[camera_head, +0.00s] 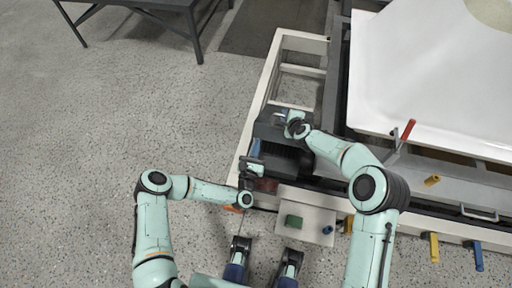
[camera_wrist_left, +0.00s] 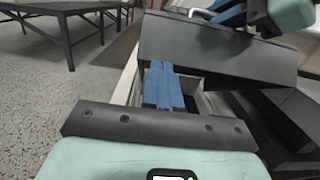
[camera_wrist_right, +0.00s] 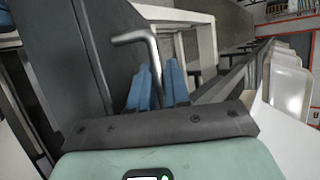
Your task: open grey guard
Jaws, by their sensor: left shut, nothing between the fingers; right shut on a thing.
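The grey guard (camera_head: 268,131) is a dark panel on the pale frame, left of the large white shell. In the left wrist view the guard (camera_wrist_left: 205,45) spans the upper middle, with a gap below its lower edge. My right gripper (camera_head: 282,116) is at its far edge, shut on a bent metal handle (camera_wrist_right: 133,38) that passes between its blue fingers (camera_wrist_right: 158,88). The handle (camera_wrist_left: 200,13) also shows above the guard in the left wrist view. My left gripper (camera_head: 256,149) is shut and empty, its blue fingers (camera_wrist_left: 163,86) together in front of the guard's near side.
The white shell (camera_head: 430,70) fills the upper right. A red lever (camera_head: 408,129) stands at its near edge. A pale plate with a green block (camera_head: 294,221) lies in front. A dark table (camera_head: 160,5) stands at upper left. The floor at left is clear.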

